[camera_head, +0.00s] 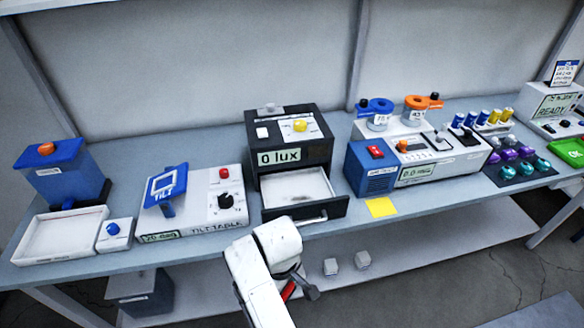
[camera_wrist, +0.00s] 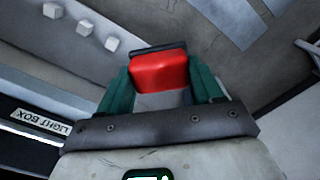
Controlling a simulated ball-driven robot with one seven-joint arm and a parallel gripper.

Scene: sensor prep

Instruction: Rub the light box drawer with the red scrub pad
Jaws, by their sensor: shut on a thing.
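The black light box (camera_head: 320,152) stands mid-bench and reads "0 lux". Its drawer (camera_head: 334,208) is pulled out, with a pale, empty-looking inside and a handle on the front. My gripper (camera_head: 294,287) is in front of the bench, below and apart from the drawer, mostly hidden by my white arm. In the wrist view my gripper (camera_wrist: 160,82) has its green fingers shut on the red scrub pad (camera_wrist: 158,72), which has a dark edge. Only a sliver of the red pad (camera_head: 288,291) shows in the head view. A "LIGHT BOX" label (camera_wrist: 40,121) appears at the wrist view's left.
A tilt table (camera_head: 200,205) stands left of the light box, and a blue-and-white instrument (camera_head: 420,160) right of it. A yellow note (camera_head: 381,207) lies at the bench's front edge. Small pale cubes (camera_head: 362,260) sit on the lower shelf (camera_head: 425,235). Open floor lies in front.

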